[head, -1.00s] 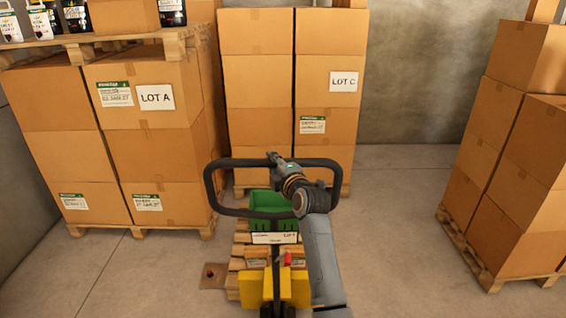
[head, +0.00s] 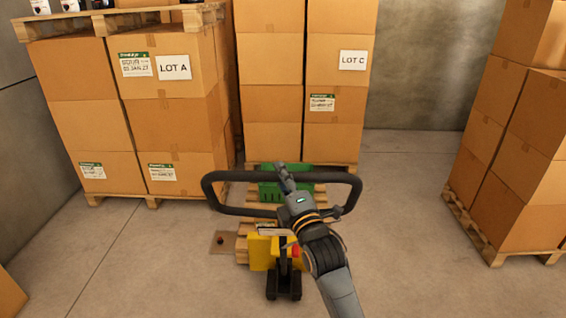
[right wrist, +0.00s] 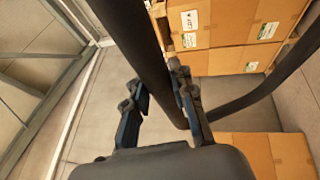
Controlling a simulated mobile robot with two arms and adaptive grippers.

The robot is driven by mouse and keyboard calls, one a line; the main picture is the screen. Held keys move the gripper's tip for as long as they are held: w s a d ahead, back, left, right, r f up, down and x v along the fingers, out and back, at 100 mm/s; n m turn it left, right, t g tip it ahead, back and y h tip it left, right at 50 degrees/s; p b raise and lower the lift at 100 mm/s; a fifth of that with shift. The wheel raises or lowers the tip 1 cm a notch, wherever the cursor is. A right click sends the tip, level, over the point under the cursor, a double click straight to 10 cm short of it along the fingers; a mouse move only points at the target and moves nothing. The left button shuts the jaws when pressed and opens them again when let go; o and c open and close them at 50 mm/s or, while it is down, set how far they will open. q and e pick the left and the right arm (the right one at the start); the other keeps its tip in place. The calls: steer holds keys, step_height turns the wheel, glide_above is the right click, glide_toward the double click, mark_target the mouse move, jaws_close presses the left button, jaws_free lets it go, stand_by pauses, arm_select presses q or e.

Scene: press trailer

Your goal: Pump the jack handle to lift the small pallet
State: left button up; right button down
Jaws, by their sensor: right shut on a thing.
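The jack handle is a black loop (head: 216,200) at the middle of the head view, tilted toward me. It joins a yellow pump body (head: 259,252) on dark wheels. My right gripper (head: 284,178) is shut on the handle's top bar, near its middle. In the right wrist view the dark bar (right wrist: 142,50) runs between the fingers of that gripper (right wrist: 156,92). The small wooden pallet (head: 243,246) lies behind the yellow body, mostly hidden, with a green crate (head: 270,193) showing above it through the loop. Whether the pallet is off the floor I cannot tell. My left gripper is not in view.
Box stacks on pallets stand behind: LOT A (head: 174,67) at left, LOT C (head: 352,60) at middle. Another stack (head: 510,150) stands at right. A brown floor plate (head: 223,243) lies left of the jack. The floor between the jack and the right stack is clear.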

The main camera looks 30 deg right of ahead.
steer(key=shift+s+a+f, duration=0.45)
steer(key=shift+s, duration=0.2)
steer(key=c, duration=1.1)
jaws_free()
steer(key=shift+r, duration=0.1)
steer(key=v, duration=1.2)
steer(key=shift+w+f, duration=0.1)
steer(key=shift+f, duration=0.1)
